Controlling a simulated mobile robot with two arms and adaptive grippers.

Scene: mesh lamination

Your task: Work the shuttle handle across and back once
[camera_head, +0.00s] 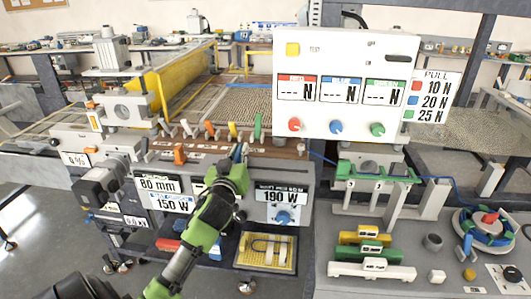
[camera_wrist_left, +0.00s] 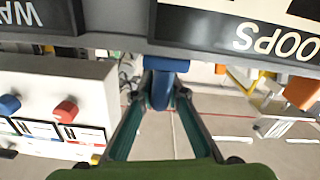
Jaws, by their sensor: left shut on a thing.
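My left gripper (camera_head: 239,153) reaches up to the front of the loom-like machine, at the brown rail (camera_head: 205,146). In the left wrist view its two fingers (camera_wrist_left: 160,100) close in on a small blue handle (camera_wrist_left: 166,65) under a dark labelled edge. The gripper is shut on this blue handle, which looks to be the shuttle handle. In the head view the fingers mostly hide it. My right gripper is in neither view.
Several small coloured levers, with a green one (camera_head: 257,127) at the right, stand along the rail just behind my gripper. A white meter panel (camera_head: 345,60) with red, blue and green knobs rises to the right.

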